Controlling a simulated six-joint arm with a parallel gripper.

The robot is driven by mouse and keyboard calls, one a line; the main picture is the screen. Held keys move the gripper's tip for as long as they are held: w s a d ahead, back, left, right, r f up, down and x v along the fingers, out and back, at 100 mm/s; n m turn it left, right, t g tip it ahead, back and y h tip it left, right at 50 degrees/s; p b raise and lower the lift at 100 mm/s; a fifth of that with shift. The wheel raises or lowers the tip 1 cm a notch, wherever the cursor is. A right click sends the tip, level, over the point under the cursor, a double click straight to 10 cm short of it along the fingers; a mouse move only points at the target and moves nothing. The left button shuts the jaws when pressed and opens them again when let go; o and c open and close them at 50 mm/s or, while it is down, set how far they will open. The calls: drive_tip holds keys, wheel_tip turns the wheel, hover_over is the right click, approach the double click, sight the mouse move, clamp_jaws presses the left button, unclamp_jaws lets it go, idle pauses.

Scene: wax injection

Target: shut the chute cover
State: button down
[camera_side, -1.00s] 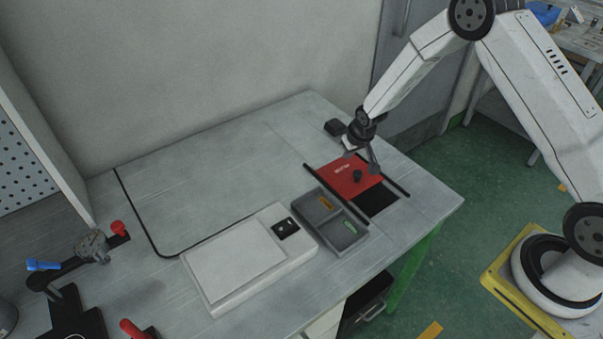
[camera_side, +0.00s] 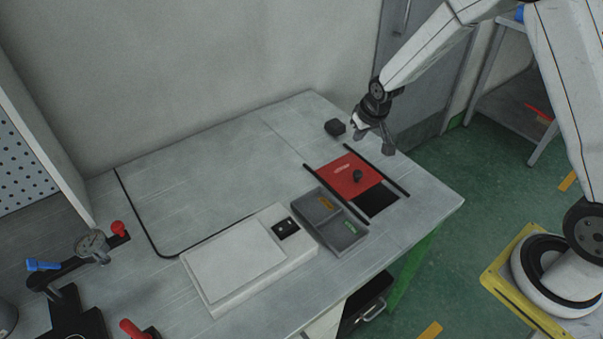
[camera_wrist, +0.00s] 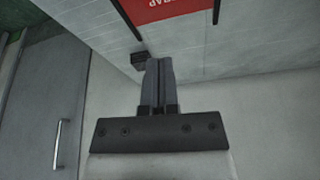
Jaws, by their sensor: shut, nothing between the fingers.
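My gripper (camera_side: 374,149) is raised above the table, beyond the far end of the rails and apart from the cover. In the wrist view my gripper (camera_wrist: 159,62) has its fingers together and holds nothing. Part of the red cover (camera_wrist: 165,8) shows at the top of that view, cut off by its edge.
A grey two-part tray (camera_side: 345,238) with small coloured pieces stands left of the chute. A white scale (camera_side: 245,262) is beside it. A small black block (camera_side: 335,128) sits near the wall. The table's back left is clear.

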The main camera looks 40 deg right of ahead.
drive_tip(key=shift+r, duration=0.1)
drive_tip(key=w+g+y, duration=0.1)
drive_tip(key=w+g, duration=0.6)
drive_tip(key=w, duration=0.1)
drive_tip(key=shift+d+g, duration=0.3)
drive_tip(key=shift+d, duration=0.1)
idle(0.4)
drive_tip(key=shift+w, duration=0.1)
drive_tip(key=shift+f, duration=0.2)
approach(352, 177)
drive_tip(key=f, duration=0.1)
drive_tip(key=w+f, duration=0.2)
drive_tip(key=f, duration=0.1)
drive_tip(key=shift+w+d, duration=0.15)
drive_tip(key=shift+d, duration=0.2)
drive_tip(key=shift+f, duration=0.15)
drive_tip(key=shift+s+a+f, duration=0.15)
drive_tip(key=shift+s, duration=0.8)
drive_tip(key=shift+s+a+f, duration=0.1)
drive_tip(key=shift+s+a, duration=0.05)
drive_tip(key=shift+s, duration=0.85)
